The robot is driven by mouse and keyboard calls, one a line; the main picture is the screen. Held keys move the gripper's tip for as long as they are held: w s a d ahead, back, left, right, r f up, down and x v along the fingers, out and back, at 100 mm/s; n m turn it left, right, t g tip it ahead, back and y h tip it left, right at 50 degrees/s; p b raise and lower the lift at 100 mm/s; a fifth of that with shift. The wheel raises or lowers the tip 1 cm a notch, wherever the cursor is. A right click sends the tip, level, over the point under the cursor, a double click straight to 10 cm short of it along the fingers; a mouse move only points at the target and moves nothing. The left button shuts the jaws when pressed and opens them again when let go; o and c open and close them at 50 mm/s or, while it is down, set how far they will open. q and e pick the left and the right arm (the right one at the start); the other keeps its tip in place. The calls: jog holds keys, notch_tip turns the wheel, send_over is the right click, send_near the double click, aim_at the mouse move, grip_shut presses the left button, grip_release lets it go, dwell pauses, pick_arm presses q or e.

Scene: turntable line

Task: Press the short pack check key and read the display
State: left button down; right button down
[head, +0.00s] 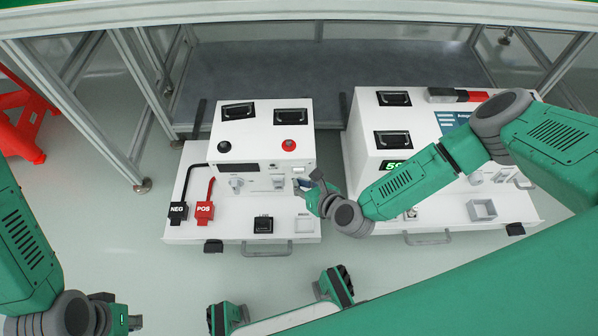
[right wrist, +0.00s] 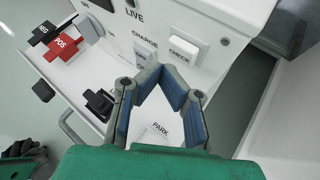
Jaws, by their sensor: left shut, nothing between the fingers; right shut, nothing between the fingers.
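The left white unit (head: 265,150) has a dark display window (head: 238,167) with no readable digits. Its white CHECK key (right wrist: 185,50) is on the front at right, beside the CHARGE key (right wrist: 147,52). My right gripper (head: 302,186) is shut and empty in front of this face. In the right wrist view its blue-padded fingers (right wrist: 165,72) meet just below the CHECK key; they appear apart from it, but contact is hard to judge. In the head view the gripper partly hides the key area. My left gripper (head: 136,322) is shut and empty at lower left, away from the units.
Black NEG (head: 178,210) and red POS (head: 204,210) plugs lie on the left unit's ledge. A PARK spot (right wrist: 160,130) is below my right fingers. The right white unit (head: 362,150) has a lit green display (head: 394,167), partly hidden by my arm. A red stool (head: 25,112) stands far left.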

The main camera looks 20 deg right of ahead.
dwell(0.3)
jog(key=shift+w, duration=0.15)
dwell(0.5)
jog(key=shift+w+d+b, duration=0.1)
jog(key=shift+w+b, duration=0.15)
jog(key=shift+b, duration=0.15)
jog(key=shift+r, duration=0.1)
jog(key=shift+w+d, duration=0.1)
jog(key=shift+w, duration=0.4)
dwell(0.5)
jog(key=shift+s, duration=0.1)
jog(key=shift+s+a, duration=0.25)
jog(key=shift+s, duration=0.55)
jog(key=shift+s, duration=0.1)
jog(key=shift+s+a, duration=0.25)
jog(key=shift+s, duration=0.5)
jog(key=shift+s+a, duration=0.2)
jog(key=shift+s, duration=0.6)
jog(key=shift+s+a, duration=0.25)
jog(key=shift+s, duration=0.5)
